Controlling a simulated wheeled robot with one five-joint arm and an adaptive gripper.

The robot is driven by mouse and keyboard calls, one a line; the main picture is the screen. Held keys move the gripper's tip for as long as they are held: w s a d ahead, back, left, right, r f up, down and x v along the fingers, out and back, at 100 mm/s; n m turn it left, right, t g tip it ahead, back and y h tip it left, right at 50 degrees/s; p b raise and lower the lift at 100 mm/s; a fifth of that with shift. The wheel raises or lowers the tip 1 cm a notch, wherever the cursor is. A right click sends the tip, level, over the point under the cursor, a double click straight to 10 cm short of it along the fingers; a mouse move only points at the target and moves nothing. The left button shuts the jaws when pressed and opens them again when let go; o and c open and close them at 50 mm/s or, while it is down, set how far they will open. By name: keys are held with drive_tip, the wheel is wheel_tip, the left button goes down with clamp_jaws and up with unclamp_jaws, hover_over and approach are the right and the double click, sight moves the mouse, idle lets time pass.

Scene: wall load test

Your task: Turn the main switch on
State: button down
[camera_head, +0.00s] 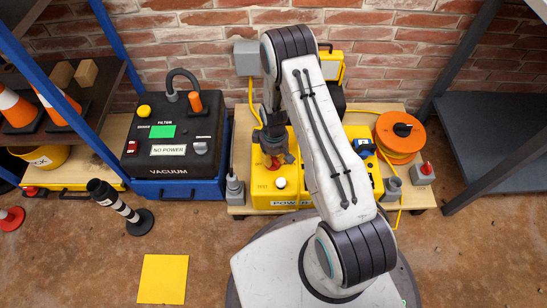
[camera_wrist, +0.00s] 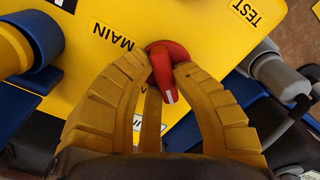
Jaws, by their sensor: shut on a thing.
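The main switch is a red rotary knob (camera_wrist: 163,66) beside the printed word MAIN on a yellow box (camera_wrist: 100,75). A white mark on its handle points down, slightly right, in the wrist view. My gripper (camera_wrist: 165,78) has its two ribbed fingers on either side of the red handle and is shut on it. In the head view my gripper (camera_head: 273,146) reaches down onto the yellow power box (camera_head: 263,187) from above. The red knob (camera_head: 272,163) is partly hidden under the fingers there. A white TEST button (camera_head: 280,183) sits lower on the same box.
A black vacuum unit (camera_head: 172,140) with a green display and a NO POWER label stands left of the box. An orange cable reel (camera_head: 399,135) and a grey socket with a red plug (camera_head: 423,172) are at right. Shelf posts flank both sides.

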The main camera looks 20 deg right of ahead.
sight(274, 159)
drive_tip(key=m, duration=0.4)
drive_tip(key=shift+s+m, duration=0.15)
drive_tip(key=shift+m, duration=0.15)
drive_tip(key=shift+s+m, duration=0.1)
drive_tip(key=shift+m, duration=2.2)
drive_tip(key=c, duration=1)
unclamp_jaws()
wheel_tip(274, 159, up, 12)
